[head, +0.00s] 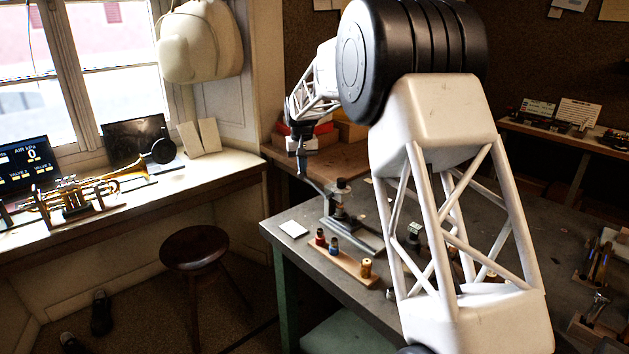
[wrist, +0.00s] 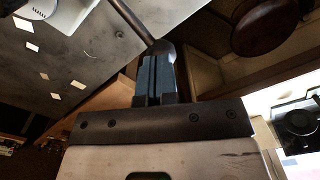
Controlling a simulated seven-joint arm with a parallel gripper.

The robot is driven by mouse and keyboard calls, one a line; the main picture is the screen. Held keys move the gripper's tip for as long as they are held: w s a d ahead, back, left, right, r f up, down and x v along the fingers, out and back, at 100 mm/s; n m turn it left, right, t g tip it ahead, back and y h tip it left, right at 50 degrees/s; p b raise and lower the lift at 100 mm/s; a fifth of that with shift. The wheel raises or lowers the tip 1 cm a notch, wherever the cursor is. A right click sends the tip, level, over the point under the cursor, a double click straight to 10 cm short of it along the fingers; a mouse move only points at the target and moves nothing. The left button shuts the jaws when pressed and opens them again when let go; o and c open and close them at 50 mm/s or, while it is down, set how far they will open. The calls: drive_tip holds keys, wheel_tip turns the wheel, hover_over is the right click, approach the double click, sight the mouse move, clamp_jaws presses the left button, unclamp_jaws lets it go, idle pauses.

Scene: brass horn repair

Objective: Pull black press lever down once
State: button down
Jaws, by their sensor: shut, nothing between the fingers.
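The press (head: 340,208) stands on the dark workbench, right of my gripper in the head view. Its lever (head: 313,183) rises up and left from the press to my fingertips. In the wrist view the dark lever rod (wrist: 131,20) comes in from the top and ends in a rounded knob (wrist: 163,49) at my fingertips. My gripper (head: 300,150) is shut, its blue-grey fingers (wrist: 156,72) side by side with nothing between them. The fingertips are at the knob; I cannot tell whether they touch it. My arm hides part of the bench.
A wooden block with several small coloured bottles (head: 340,266) sits in front of the press. A white card (head: 293,229) lies near the bench's left corner. A round stool (head: 195,246) stands left of the bench. A trumpet (head: 85,195) rests on the window desk.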

drive_tip(key=shift+w+a+f, duration=0.15)
drive_tip(key=shift+f, duration=0.7)
drive_tip(key=shift+w+a+f, duration=0.1)
drive_tip(key=shift+f, duration=0.75)
idle(2.2)
drive_tip(key=shift+r, duration=0.1)
drive_tip(key=shift+r, duration=3.95)
drive_tip(key=shift+d+r, duration=0.1)
